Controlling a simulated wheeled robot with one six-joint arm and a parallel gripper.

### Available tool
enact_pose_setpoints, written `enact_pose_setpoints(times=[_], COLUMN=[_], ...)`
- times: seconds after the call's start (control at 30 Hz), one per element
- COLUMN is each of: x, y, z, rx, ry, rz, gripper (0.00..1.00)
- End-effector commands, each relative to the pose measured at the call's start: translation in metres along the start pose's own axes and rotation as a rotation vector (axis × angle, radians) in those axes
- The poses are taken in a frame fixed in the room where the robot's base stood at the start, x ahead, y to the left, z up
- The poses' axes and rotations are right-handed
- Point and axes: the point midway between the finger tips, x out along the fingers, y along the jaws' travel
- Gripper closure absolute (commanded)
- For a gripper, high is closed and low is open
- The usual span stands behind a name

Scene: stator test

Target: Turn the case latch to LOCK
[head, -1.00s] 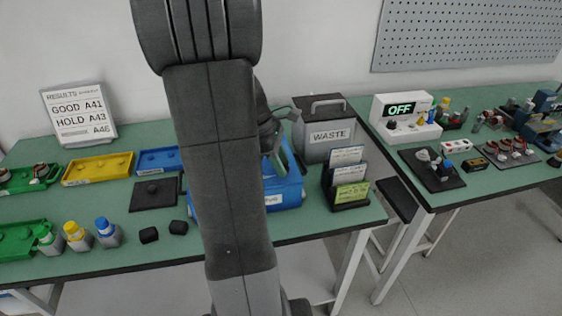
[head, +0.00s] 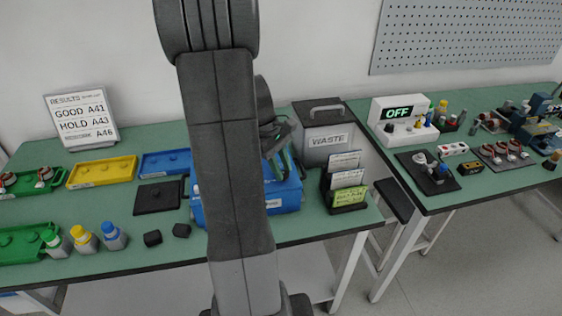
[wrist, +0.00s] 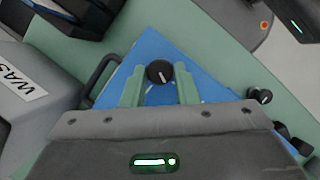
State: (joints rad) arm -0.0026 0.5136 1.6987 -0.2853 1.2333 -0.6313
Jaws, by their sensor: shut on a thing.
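The blue case (head: 285,197) stands on the green bench, partly hidden behind my arm in the head view; its top also shows in the wrist view (wrist: 157,46). The latch is a round black knob (wrist: 159,72) with a white pointer line, on the case top. No LOCK lettering is readable.
A grey waste bin (head: 325,141) and a card rack (head: 346,183) stand close right of the case. Left are a black plate (head: 157,196), yellow tray (head: 103,173), blue tray (head: 166,162) and several capped bottles. A second bench stands right.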

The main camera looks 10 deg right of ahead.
Motion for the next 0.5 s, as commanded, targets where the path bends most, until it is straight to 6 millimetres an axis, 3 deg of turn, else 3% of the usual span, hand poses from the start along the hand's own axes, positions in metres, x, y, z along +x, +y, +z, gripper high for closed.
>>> enact_pose_setpoints(times=[0.5], x=[-0.0018], y=[0.0051], z=[0.0020], rx=[0.455], ry=[0.001], rz=[-0.188], gripper=[0.96])
